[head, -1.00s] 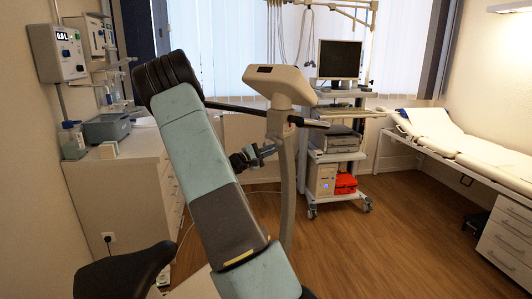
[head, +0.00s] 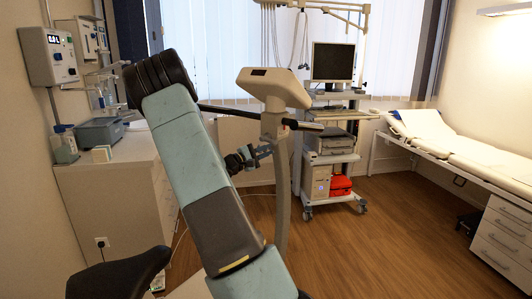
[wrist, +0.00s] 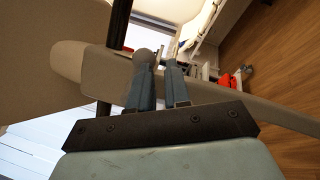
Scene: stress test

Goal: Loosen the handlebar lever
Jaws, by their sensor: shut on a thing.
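The exercise bike's upright post (head: 283,190) stands in the middle of the head view, with a beige console (head: 275,85) and a dark handlebar (head: 305,126) on top. My gripper (head: 268,152) is at the left side of the post, below the handlebar. In the wrist view, my gripper's two blue-grey fingers (wrist: 160,70) point at the post, a short gap apart. A rounded grey knob, seemingly the end of the handlebar lever (wrist: 143,56), shows at the left fingertip. The fingers are shut on the lever; their exact contact is partly hidden. In the head view the lever is too small to make out.
The bike's black saddle (head: 120,272) is at the lower left. A white cabinet (head: 115,190) stands at the left wall. A wheeled equipment cart (head: 333,150) is behind the post, and a bed (head: 450,145) is at the right. The wooden floor between is clear.

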